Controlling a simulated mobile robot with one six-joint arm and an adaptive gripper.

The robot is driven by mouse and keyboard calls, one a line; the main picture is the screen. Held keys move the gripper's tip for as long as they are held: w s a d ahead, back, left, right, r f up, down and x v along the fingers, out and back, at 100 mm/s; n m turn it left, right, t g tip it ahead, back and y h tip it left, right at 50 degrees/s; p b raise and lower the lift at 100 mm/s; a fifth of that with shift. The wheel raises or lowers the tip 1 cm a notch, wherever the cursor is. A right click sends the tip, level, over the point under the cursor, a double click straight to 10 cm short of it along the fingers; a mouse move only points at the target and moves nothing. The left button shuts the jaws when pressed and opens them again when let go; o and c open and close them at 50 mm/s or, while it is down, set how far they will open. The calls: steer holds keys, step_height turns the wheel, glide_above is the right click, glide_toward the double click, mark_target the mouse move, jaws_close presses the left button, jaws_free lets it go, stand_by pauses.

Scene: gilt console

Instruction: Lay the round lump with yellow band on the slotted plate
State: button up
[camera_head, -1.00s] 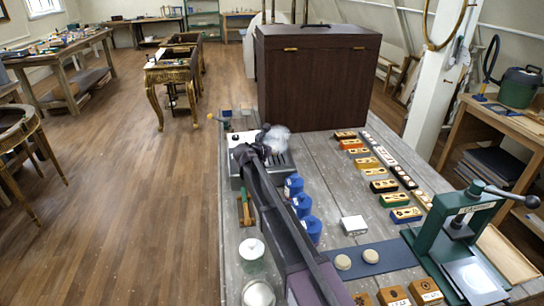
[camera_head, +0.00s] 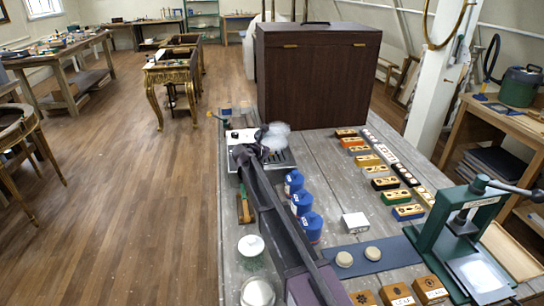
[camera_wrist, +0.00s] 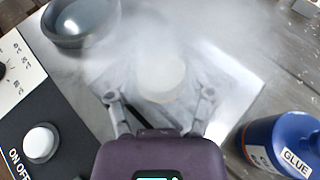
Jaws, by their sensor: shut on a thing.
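My gripper (camera_wrist: 160,98) has its two fingers either side of a pale round lump (camera_wrist: 161,74), blurred by white vapour. A faint yellowish edge shows low on the lump. In the head view my gripper (camera_head: 266,143) is at the far end of my arm, over the steaming appliance. A slotted metal plate (camera_head: 282,159) shows there beside my arm, partly hidden. In the wrist view a pale metal surface (camera_wrist: 232,82) lies beneath the fingers; vapour hides its slots and whether the lump touches it.
A dark bowl (camera_wrist: 80,20), a white knob (camera_wrist: 41,139) and a blue glue bottle (camera_wrist: 281,145) surround the gripper. Two round lumps (camera_head: 344,259) (camera_head: 372,253) lie on a blue mat (camera_head: 400,252). A brown case (camera_head: 318,75) stands behind.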

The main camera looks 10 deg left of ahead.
steer(key=shift+f, duration=0.45)
steer(key=shift+f+b, duration=0.15)
steer(key=shift+b, duration=0.2)
steer(key=o, duration=1.1)
steer(key=shift+c, duration=0.2)
steer(key=shift+r, duration=0.25)
steer(key=shift+s+a+r+p, duration=0.1)
steer(key=shift+s+r+p, duration=0.05)
steer(key=shift+s+p, duration=0.2)
steer(key=p+v, duration=0.4)
steer(key=v, duration=0.5)
steer(key=shift+s+a+r, duration=0.1)
steer(key=shift+s+r, duration=0.1)
steer(key=shift+s, duration=0.05)
steer(key=shift+v, duration=0.8)
steer(key=shift+f, duration=0.1)
